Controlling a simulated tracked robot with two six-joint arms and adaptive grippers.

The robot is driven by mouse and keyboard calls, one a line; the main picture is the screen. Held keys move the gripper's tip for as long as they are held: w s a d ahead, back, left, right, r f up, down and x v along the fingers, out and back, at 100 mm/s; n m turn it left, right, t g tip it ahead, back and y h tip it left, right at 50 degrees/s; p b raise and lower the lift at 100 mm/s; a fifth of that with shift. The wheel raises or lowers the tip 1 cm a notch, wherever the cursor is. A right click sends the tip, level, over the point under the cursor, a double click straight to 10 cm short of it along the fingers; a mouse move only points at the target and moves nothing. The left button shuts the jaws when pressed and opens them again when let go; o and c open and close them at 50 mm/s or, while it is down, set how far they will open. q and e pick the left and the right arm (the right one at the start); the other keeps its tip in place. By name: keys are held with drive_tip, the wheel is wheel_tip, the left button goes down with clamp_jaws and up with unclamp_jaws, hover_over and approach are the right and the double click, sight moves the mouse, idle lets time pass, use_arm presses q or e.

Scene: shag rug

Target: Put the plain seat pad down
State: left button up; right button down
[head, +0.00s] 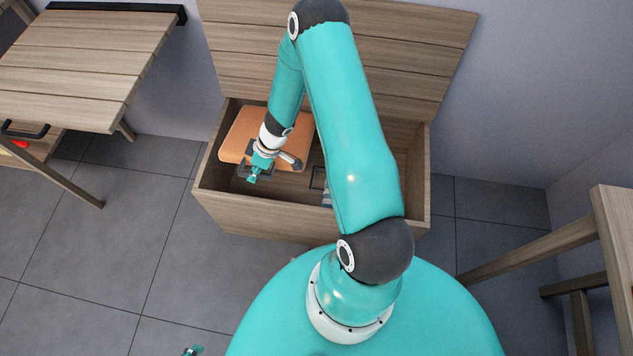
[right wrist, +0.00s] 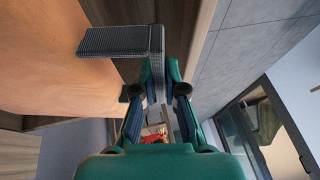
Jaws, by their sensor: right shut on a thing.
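The plain orange seat pad (head: 243,132) is at the left end of the open wooden storage bench (head: 262,222), tilted, within its walls. Whether it touches the bench floor I cannot tell. My right gripper (head: 254,178) is at the pad's near edge, shut on its dark grey strap. In the right wrist view the pad (right wrist: 60,60) fills the left side, and the woven strap (right wrist: 115,41) runs into the closed fingertips of the gripper (right wrist: 157,75). A small teal tip of my left gripper (head: 193,351) shows at the bottom edge; its jaws are unclear.
The bench lid (head: 420,50) stands open against the wall. A striped thing (head: 327,198) lies inside the bench, partly hidden by my right arm. A slatted wooden table (head: 85,60) stands left, wooden furniture (head: 612,235) right. Grey tiled floor (head: 110,240) is clear at front left.

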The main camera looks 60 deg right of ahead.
wheel_tip(320, 180, down, 18)
drive_tip(key=b, duration=1.5)
drive_tip(key=c, duration=1.2)
unclamp_jaws()
drive_tip(key=shift+c, duration=0.2)
drive_tip(key=p+v, duration=0.9)
drive_tip(key=v, duration=0.3)
